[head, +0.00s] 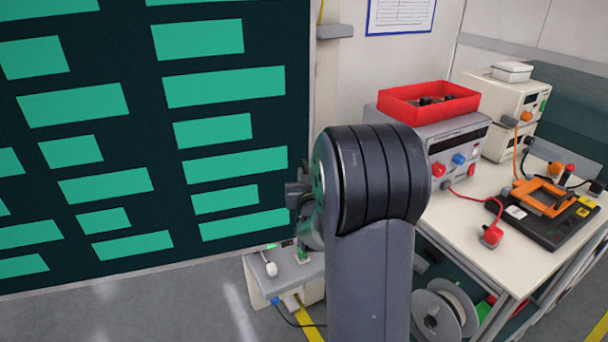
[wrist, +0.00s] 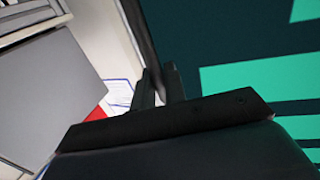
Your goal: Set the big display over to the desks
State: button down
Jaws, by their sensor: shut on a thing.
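The big display (head: 147,157) is a dark green panel with rows of bright teal bars. It fills the left of the head view, and its top and left edges run out of frame. In the wrist view the display (wrist: 205,50) fills the right side. My gripper (wrist: 157,88) is shut on the display's thin edge. In the head view my arm hides most of the gripper. A white-topped desk (head: 455,235) stands at the right of the head view.
The desk carries a grey instrument (head: 447,150) with a red tray (head: 428,101) on top, more boxes, and an orange fixture (head: 541,196). Below it is a cable reel (head: 440,315). A small grey unit (head: 290,270) stands beside the display's lower right. Grey floor (head: 170,310) shows in front.

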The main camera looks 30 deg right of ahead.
jog(key=shift+s+a+f, duration=0.15)
jog(key=shift+s, duration=0.2)
jog(key=c, duration=1.8)
grip_release()
jog(key=shift+c, duration=0.2)
jog(key=shift+s+a, duration=0.1)
jog(key=shift+s, duration=0.05)
jog(key=b+v, duration=0.1)
jog(key=v, duration=1)
jog(key=shift+r+p+x, duration=0.15)
jog(key=shift+p+x, duration=0.25)
jog(key=shift+x, duration=2.75)
jog(key=shift+r+p+x, duration=0.1)
jog(key=shift+p+x, duration=0.3)
jog(key=shift+x, duration=2.8)
jog(key=shift+a, duration=0.1)
